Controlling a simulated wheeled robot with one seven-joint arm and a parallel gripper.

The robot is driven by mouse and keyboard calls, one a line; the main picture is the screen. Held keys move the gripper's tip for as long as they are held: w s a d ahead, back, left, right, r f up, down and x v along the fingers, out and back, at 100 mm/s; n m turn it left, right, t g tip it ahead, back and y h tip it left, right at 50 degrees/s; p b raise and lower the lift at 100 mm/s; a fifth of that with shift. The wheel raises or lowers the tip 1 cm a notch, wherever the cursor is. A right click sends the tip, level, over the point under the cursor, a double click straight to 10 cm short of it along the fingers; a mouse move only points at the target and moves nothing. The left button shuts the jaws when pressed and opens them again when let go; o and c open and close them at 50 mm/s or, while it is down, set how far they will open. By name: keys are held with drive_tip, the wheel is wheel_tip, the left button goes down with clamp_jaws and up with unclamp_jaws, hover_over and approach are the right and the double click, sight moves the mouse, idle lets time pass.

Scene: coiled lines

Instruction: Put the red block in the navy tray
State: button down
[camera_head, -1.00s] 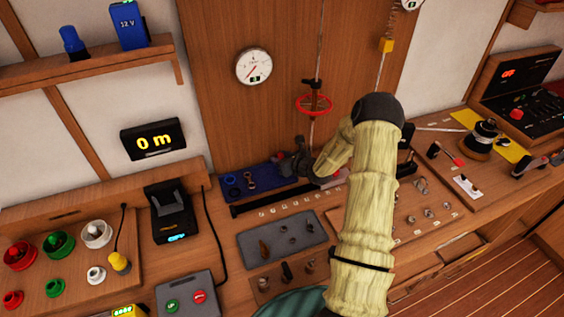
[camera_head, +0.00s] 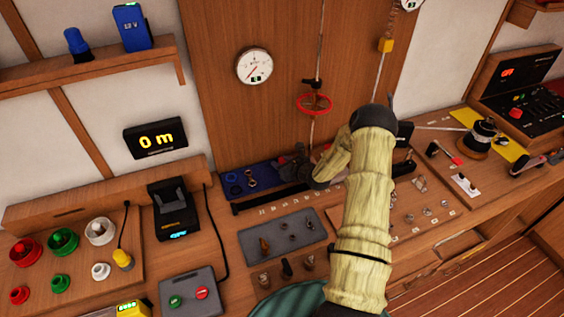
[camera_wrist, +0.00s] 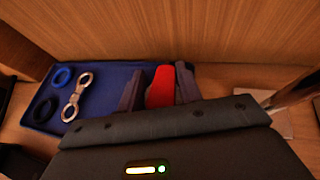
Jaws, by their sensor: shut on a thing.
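The navy tray (camera_head: 262,185) lies at the back of the bench against the wood panel; it also shows in the wrist view (camera_wrist: 103,76). A blue ring, a black ring and a metal shackle-like piece lie in its left part. My gripper (camera_head: 290,168) is over the tray's right part. In the wrist view, its fingers (camera_wrist: 160,88) are shut on the red block (camera_wrist: 161,87), which stands up between them. The block's lower end is hidden by my gripper body, so I cannot tell whether it touches the tray.
A dark rail (camera_head: 270,200) runs along the tray's front. A grey tray (camera_head: 282,237) with small parts lies nearer. A black charger-like device (camera_head: 173,210) stands at left.

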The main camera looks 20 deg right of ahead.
drive_tip(key=shift+s+f+b, duration=0.15)
drive_tip(key=shift+f+b, duration=0.25)
drive_tip(key=shift+f, duration=0.05)
drive_tip(key=shift+s+f, duration=0.15)
drive_tip(key=c, duration=1.2)
unclamp_jaws()
drive_tip(key=shift+f, duration=0.1)
drive_tip(key=shift+c, duration=0.2)
drive_tip(key=shift+s, duration=0.1)
drive_tip(key=shift+f, duration=0.1)
drive_tip(key=shift+r+p, duration=0.45)
drive_tip(key=shift+r, duration=0.05)
drive_tip(key=shift+d, duration=0.1)
drive_tip(key=b+v, duration=0.1)
drive_tip(key=v, duration=0.4)
drive_tip(key=r+b+v, duration=0.1)
drive_tip(key=v, duration=0.5)
drive_tip(key=shift+r, duration=0.15)
